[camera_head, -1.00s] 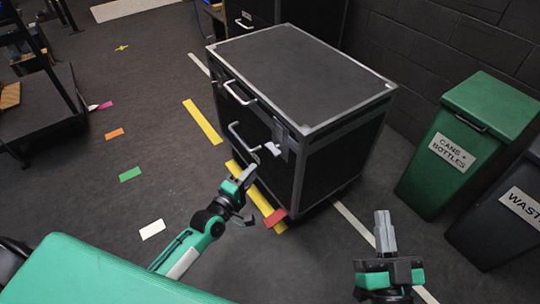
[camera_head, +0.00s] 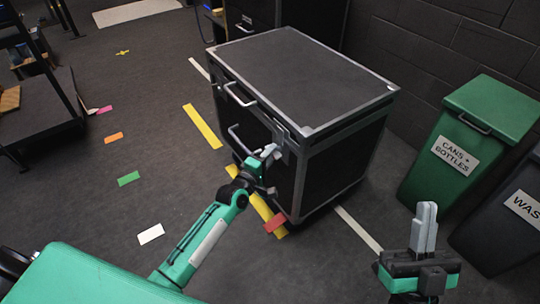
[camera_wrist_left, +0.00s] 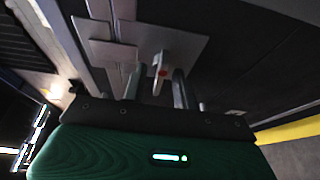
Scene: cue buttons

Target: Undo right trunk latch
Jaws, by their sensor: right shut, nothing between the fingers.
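The black trunk (camera_head: 300,75) with metal edges stands in the middle of the head view. In the left wrist view the latch shows as a grey plate (camera_wrist_left: 118,52) with a light tab (camera_wrist_left: 165,68) bearing a red dot. My left gripper's fingers (camera_wrist_left: 162,88) are apart, with the tab showing between their tips. I cannot tell if they touch it. My right gripper (camera_head: 426,215) is shut and empty, away from the trunk.
A green cans and bottles bin (camera_head: 480,125) and a dark waste bin (camera_head: 505,225) stand at the right. Handles (camera_head: 240,95) stick out from the trunk's front. Yellow tape (camera_head: 202,125) and a red marker (camera_head: 275,224) lie on the floor.

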